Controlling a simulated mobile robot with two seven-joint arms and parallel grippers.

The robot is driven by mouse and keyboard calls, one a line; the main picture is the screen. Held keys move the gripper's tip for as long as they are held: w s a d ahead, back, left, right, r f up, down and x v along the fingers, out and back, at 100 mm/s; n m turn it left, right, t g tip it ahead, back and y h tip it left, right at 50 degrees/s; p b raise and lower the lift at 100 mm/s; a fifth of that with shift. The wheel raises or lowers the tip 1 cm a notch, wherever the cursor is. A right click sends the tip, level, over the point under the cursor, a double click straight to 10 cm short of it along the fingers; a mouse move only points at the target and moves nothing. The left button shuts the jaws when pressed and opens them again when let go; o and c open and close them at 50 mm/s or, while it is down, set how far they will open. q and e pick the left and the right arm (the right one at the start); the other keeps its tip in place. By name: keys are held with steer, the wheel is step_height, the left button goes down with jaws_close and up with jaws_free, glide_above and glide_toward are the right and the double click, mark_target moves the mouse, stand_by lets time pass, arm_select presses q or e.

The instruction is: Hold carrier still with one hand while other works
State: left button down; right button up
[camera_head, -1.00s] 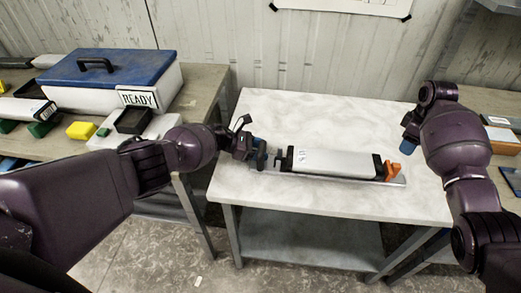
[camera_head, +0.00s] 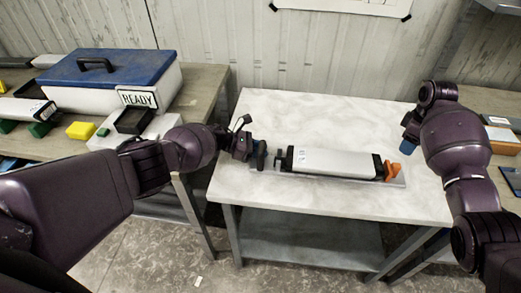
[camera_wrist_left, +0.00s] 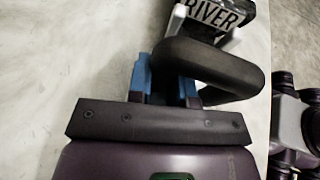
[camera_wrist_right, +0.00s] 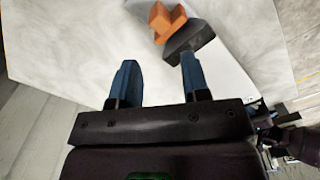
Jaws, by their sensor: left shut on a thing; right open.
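The carrier (camera_head: 400,181) is a flat grey plate on the white table. The orange piece also shows in the right wrist view (camera_wrist_right: 166,20). My left gripper (camera_head: 252,150) is at the carrier's left end, shut on a black loop handle (camera_wrist_left: 215,68); its blue fingertips are partly hidden by the handle. My right gripper (camera_wrist_right: 158,82) is open and empty, right of the carrier and apart from it.
The marble-like table top (camera_head: 300,108) is clear behind and in front of the carrier. A left bench holds a blue-lidded box (camera_head: 110,70) marked READY, a yellow block (camera_head: 80,130) and small trays. A right bench (camera_head: 495,170) holds flat items.

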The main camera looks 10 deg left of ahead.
steer(key=shift+c, duration=0.4)
jaws_close()
steer(key=shift+s+d+f, duration=0.1)
steer(key=shift+f, duration=0.15)
steer(key=s+d+f, duration=0.2)
steer(key=d+f, duration=0.1)
steer(key=m+t+y, duration=0.2)
steer(key=m+y, duration=0.3)
steer(key=m, duration=0.1)
glide_toward(402, 179)
steer(key=s+d+r, duration=0.2)
steer(key=s+d, duration=0.1)
steer(key=d, duration=0.1)
step_height(402, 179, up, 3)
steer(key=w+m+t+y, duration=0.1)
steer(key=w+m+t, duration=0.1)
steer(key=m, duration=0.1)
steer(key=x, duration=0.9)
steer(key=shift+d+f, duration=0.1)
steer(key=shift+f, duration=0.25)
steer(key=shift+s+a, duration=0.15)
steer(key=shift+a, duration=1.9)
